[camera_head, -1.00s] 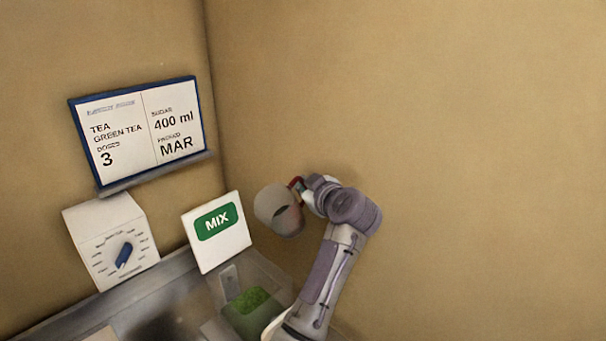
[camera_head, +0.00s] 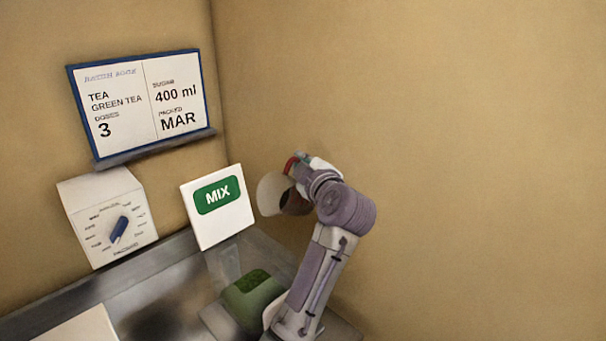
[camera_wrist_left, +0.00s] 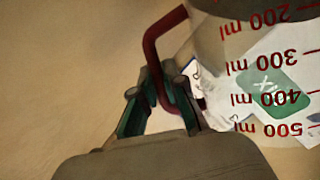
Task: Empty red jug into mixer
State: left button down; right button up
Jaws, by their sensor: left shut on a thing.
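My left gripper (camera_head: 300,170) is shut on the red handle (camera_wrist_left: 155,45) of a clear jug (camera_head: 271,194). It holds the jug in the air, just right of the white panel with the green MIX label (camera_head: 218,195). In the left wrist view, the jug (camera_wrist_left: 225,45) fills the upper right and carries red ml marks that appear upside down. The MIX label shows through its clear wall. The jug's exact tilt and its contents cannot be told. My left gripper (camera_wrist_left: 160,90) also shows there, with its fingers around the handle. My right gripper is not in view.
A grey metal counter (camera_head: 175,275) runs below. A green tub (camera_head: 252,292) stands on it near my left forearm. A white box with a blue dial (camera_head: 118,228) stands at the left, below a wall board (camera_head: 145,105) reading green tea, 3 doses, 400 ml. Bare walls meet in the corner.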

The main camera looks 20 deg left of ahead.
aim_at(286, 169)
pick_arm(q)
jog(key=shift+s+a+n+b, duration=0.1)
jog(key=shift+s+n+b, duration=0.25)
jog(key=shift+b, duration=0.9)
jog(key=b, duration=0.1)
jog(key=n+b, duration=0.1)
jog(key=b, duration=0.1)
jog(key=shift+s+a+r+t+y, duration=0.1)
jog(key=shift+s+a+t+y, duration=0.1)
jog(key=shift+s+t+y, duration=0.15)
jog(key=n, duration=0.1)
jog(key=s+n+b, duration=0.1)
jog(key=s+a+n+b, duration=0.1)
jog(key=shift+s+r+t+y, duration=0.2)
jog(key=shift+r+t+y, duration=0.05)
jog(key=shift+r+t, duration=0.1)
jog(key=shift+s+r, duration=0.2)
jog(key=shift+r, duration=0.05)
jog(key=shift+w, duration=0.1)
jog(key=shift+s+a+n+y, duration=0.15)
jog(key=shift+s+n+y, duration=0.15)
jog(key=shift+s+n, duration=0.15)
